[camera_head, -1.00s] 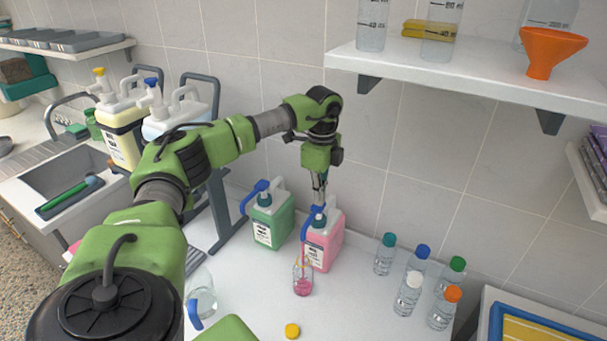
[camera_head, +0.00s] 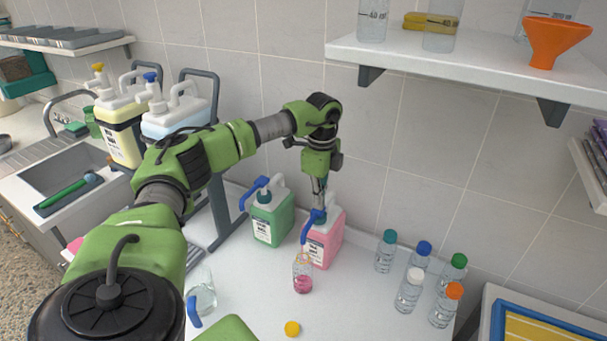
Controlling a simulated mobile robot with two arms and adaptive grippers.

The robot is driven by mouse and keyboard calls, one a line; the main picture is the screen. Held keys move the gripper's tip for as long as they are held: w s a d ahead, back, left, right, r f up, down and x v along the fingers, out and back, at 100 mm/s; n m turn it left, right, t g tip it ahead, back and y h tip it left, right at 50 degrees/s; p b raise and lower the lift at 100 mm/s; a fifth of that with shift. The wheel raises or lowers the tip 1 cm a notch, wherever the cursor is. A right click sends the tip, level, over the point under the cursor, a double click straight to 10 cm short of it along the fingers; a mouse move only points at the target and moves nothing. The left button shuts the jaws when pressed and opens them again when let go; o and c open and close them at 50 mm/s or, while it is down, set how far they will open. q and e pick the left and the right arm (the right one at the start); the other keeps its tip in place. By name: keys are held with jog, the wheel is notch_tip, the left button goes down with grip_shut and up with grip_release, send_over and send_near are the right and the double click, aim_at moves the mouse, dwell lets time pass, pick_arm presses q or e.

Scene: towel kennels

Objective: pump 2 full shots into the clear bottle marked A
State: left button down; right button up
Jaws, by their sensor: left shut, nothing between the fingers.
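A clear bottle (camera_head: 303,270) stands uncapped on the white counter, with pink liquid in its lower part. Any letter on it is too small to read. A pink jug (camera_head: 327,243) stands just behind it, its blue pump spout (camera_head: 309,225) reaching over the bottle's mouth. My left gripper (camera_head: 319,207) points down, shut and empty, with its fingertips at the top of the pink jug's pump head. They appear to touch it. My right gripper is not in view.
A green jug (camera_head: 270,220) with a blue pump stands left of the pink one. Several capped bottles (camera_head: 410,290) stand at the right. A yellow cap (camera_head: 292,328) lies in front. A shelf (camera_head: 450,75) with an orange funnel (camera_head: 553,38) overhangs the back.

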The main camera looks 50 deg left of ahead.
pick_arm(q)
jog(key=shift+s, duration=0.1)
jog(key=shift+r+p, duration=2.15)
jog(key=shift+r, duration=0.45)
notch_tip(320, 180, up, 6)
jog(key=p, duration=0.5)
